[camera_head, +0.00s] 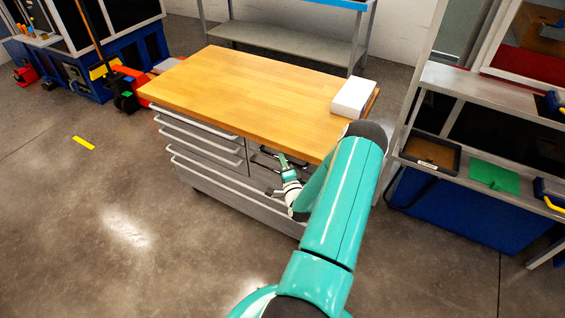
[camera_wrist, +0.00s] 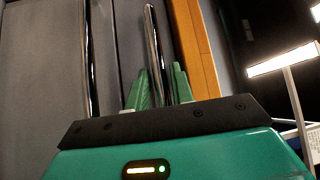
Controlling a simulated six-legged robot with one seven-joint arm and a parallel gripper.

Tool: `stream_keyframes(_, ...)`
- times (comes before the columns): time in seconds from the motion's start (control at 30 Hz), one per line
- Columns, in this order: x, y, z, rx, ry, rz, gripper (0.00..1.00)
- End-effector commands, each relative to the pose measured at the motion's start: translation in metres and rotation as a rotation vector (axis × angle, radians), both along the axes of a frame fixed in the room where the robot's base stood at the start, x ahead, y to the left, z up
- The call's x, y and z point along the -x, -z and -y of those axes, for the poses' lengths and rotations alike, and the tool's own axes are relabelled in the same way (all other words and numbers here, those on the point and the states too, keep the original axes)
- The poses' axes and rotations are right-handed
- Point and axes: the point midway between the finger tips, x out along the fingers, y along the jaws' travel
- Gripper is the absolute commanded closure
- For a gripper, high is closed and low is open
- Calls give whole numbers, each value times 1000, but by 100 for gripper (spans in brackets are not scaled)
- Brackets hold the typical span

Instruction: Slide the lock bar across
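My gripper (camera_head: 283,160) is at the front of the wood-topped drawer cabinet (camera_head: 250,80), below the edge of its top. In the wrist view, my gripper's green fingers (camera_wrist: 166,88) show on both sides of a shiny metal bar (camera_wrist: 156,45). The bar's rounded far end is in view. It cannot be told whether the fingers press on the bar or only stand around it. A second shiny bar (camera_wrist: 88,50) runs to its left, apart from the fingers. Neither view shows clearly which part is the lock bar. My arm hides the cabinet's right front.
Drawers with long pale handles (camera_head: 205,146) fill the cabinet's left front. A white box (camera_head: 353,97) lies on the top's right corner. A workbench with a dark tray (camera_head: 430,153) and a green sheet (camera_head: 492,176) stands right. Floor at the left front is clear.

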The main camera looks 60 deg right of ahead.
Motion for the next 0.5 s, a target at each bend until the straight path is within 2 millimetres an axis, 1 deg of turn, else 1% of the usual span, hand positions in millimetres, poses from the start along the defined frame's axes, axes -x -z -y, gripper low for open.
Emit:
stream_keyframes(0.17, 4, 1, -3, -1, 0, -1, 77)
stream_keyframes(0.27, 12, 3, -10, -2, -1, -1, 77)
stream_keyframes(0.5, 51, 10, -42, -3, 0, -2, 77)
